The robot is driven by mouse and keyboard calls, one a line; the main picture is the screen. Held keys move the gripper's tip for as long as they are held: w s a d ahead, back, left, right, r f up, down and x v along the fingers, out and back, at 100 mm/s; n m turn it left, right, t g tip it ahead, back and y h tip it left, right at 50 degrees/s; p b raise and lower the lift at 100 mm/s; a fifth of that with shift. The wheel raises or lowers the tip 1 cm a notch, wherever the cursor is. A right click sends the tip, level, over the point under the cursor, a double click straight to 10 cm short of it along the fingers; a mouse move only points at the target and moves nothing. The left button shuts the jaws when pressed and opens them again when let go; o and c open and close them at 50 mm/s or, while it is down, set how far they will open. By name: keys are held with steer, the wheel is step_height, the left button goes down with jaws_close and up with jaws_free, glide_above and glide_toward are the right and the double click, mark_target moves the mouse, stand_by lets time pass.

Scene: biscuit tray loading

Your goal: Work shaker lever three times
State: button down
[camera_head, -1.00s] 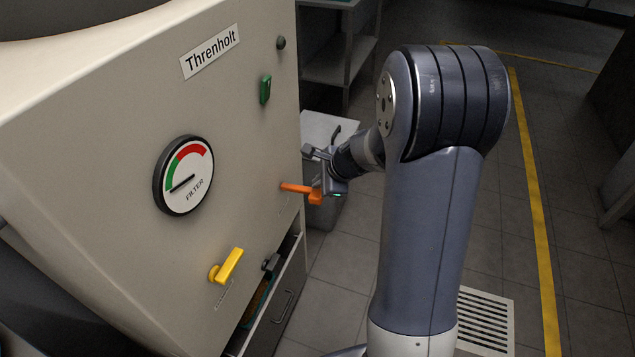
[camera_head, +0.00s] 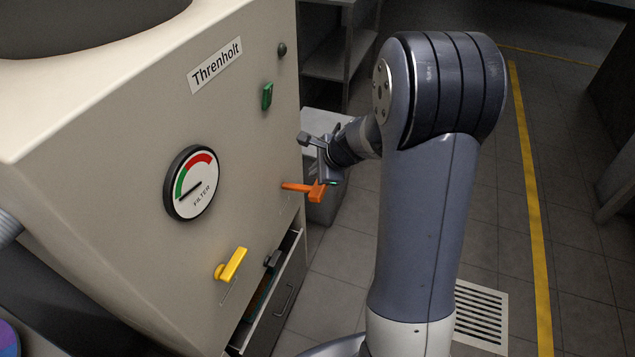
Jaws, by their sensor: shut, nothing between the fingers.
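An orange lever (camera_head: 297,187) sticks out from the right part of the machine's beige front (camera_head: 130,180), with a thicker orange end piece (camera_head: 317,192). A yellow lever (camera_head: 233,264) sits lower on the same front, tilted up to the right; the small label beside it is too small to read. My gripper (camera_head: 322,178) is shut and holds nothing. It is right at the end of the orange lever, just above it and partly behind it. I cannot tell whether they touch.
The front also bears a filter gauge (camera_head: 192,183), a green switch (camera_head: 267,96) and a dark knob (camera_head: 282,49). Below the levers, a drawer (camera_head: 283,292) stands partly open. A grey bin stands behind my gripper.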

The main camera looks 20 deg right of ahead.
steer(key=r+p, duration=0.2)
steer(key=shift+w+a+r, duration=0.15)
steer(key=shift+a+r, duration=0.05)
steer(key=shift+r, duration=0.15)
steer(key=shift+a, duration=0.1)
stand_by(2.2)
